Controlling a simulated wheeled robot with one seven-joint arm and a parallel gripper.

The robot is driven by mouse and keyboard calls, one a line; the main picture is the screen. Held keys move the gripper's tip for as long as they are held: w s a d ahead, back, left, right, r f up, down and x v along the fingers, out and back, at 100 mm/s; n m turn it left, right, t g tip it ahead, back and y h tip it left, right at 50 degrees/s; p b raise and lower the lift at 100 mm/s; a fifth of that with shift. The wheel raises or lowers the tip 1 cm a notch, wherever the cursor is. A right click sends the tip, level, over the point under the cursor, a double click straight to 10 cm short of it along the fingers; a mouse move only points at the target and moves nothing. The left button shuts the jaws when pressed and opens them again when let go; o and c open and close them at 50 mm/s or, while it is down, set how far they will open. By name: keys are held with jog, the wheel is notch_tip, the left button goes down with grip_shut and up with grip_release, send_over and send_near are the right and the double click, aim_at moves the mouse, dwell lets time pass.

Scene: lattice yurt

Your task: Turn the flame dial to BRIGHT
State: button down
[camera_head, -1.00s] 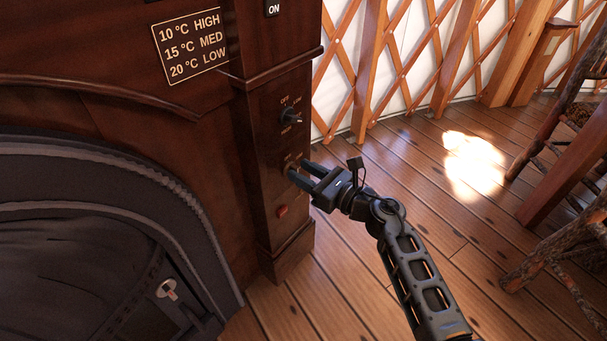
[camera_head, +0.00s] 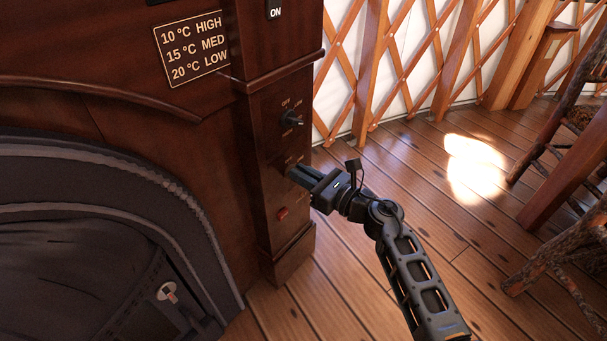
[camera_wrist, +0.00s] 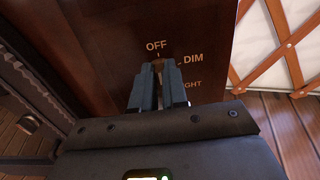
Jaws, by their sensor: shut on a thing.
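The flame dial (camera_wrist: 158,66) is a small brownish knob on the dark wooden panel, mostly hidden between my fingers in the wrist view. The labels OFF (camera_wrist: 156,46) and DIM (camera_wrist: 193,59) show around it. Below DIM, only "GHT" of a third label (camera_wrist: 193,84) is visible. My gripper (camera_head: 293,172) is shut on the dial, with its fingertips at the panel; its two fingers (camera_wrist: 158,90) also show in the wrist view. I cannot tell clearly which way the dial points.
Another dark knob (camera_head: 291,118) with labels sits above on the same post. A red button (camera_head: 282,213) is below my gripper. A temperature plate (camera_head: 192,48) and an ON label (camera_head: 275,9) are higher. Rustic chairs (camera_head: 565,160) stand right; the floor between is clear.

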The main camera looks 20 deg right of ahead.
jog(key=shift+m, duration=0.3)
jog(key=shift+w+d+f+m+p, duration=0.15)
jog(key=shift+f+m+p, duration=0.3)
jog(key=shift+m+p, duration=2.8)
jog(key=shift+d+f+m+p, duration=0.2)
jog(key=shift+f+m+p, duration=0.4)
jog(key=shift+m, duration=5.3)
jog(key=shift+w+d+f+m+p, duration=0.15)
jog(key=shift+f+m+p, duration=0.2)
jog(key=shift+m+p, duration=2.95)
jog(key=m+b, duration=0.2)
jog(key=shift+s+m, duration=0.1)
jog(key=shift+m, duration=0.25)
jog(key=c, duration=1.1)
grip_release()
jog(key=shift+c, duration=0.2)
